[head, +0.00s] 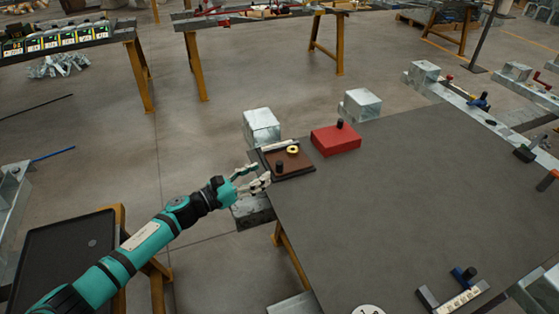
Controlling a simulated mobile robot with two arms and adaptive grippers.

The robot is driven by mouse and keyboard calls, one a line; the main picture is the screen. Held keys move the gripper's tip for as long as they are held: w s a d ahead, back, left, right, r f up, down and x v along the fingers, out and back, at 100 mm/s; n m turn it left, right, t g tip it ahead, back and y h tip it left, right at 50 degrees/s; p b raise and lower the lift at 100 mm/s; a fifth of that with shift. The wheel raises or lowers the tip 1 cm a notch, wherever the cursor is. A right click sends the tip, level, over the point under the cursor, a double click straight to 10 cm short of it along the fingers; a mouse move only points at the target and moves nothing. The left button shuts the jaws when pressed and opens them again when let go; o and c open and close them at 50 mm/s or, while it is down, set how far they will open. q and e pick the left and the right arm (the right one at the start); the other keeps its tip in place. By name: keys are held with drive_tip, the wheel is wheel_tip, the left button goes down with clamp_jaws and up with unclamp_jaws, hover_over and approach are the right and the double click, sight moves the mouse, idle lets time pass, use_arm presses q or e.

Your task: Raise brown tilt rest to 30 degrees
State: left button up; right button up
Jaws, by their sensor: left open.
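The brown tilt rest (294,161) lies at the far left corner of the dark table. It is a low brown plate on a dark base, with a black knob (279,166) near its front and a yellow ring (292,150) toward its back. Its plate looks flat or nearly so; the exact angle is too small to tell. My left gripper (257,178) is just left of the rest, by the table's edge, with its fingers apart and nothing between them. Whether a fingertip touches the rest cannot be told. My right gripper is not in view.
A red block (336,139) with a black knob sits right of the rest. Metal blocks (261,126) stand along the table's back edge. The middle of the dark table (400,195) is clear. A bracket with a white strip (460,300) lies at the front right.

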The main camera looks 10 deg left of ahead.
sight(280, 162)
use_arm(q)
drive_tip(key=x, duration=0.6)
drive_tip(key=shift+w+d, duration=0.15)
drive_tip(key=shift+w, duration=0.05)
drive_tip(key=shift+w+d, duration=0.25)
drive_tip(key=shift+w, duration=0.05)
drive_tip(key=shift+w+d, duration=0.15)
drive_tip(key=shift+d, duration=0.1)
clamp_jaws()
drive_tip(key=shift+w, duration=0.1)
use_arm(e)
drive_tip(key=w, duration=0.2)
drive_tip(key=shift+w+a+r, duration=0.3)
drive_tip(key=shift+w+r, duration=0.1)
use_arm(q)
drive_tip(key=shift+w+f, duration=0.1)
drive_tip(key=shift+f, duration=0.05)
